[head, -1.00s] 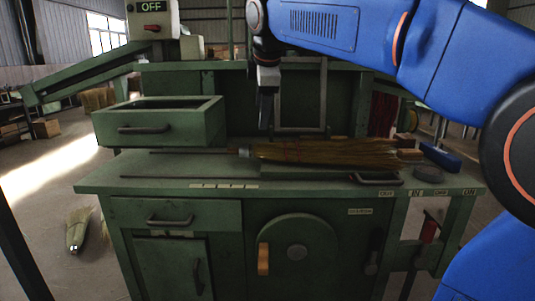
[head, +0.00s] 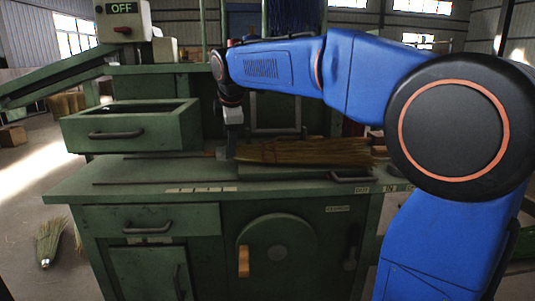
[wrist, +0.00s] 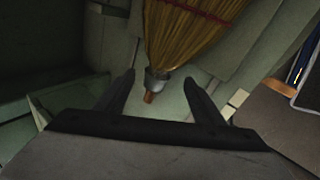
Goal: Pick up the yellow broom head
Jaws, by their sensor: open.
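The yellow broom head (head: 310,152) lies on its side on the green workbench top (head: 125,172), bristles to the right and narrow end to the left. In the wrist view, its red-stitched straw bristles (wrist: 188,28) fill the top middle. Its grey collar (wrist: 157,82) and short wooden stub show below them. My gripper (head: 230,152) hangs pointing down at the broom's narrow left end. In the wrist view my gripper (wrist: 160,78) is open, and the collar appears between its two fingers. I cannot tell how much height separates the fingers from the broom.
An open green drawer box (head: 130,134) stands on the bench to the left of my gripper. A dark rod lies along the bench top. A control box marked OFF (head: 124,20) is at upper left. Another broom head (head: 49,242) is on the floor at left.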

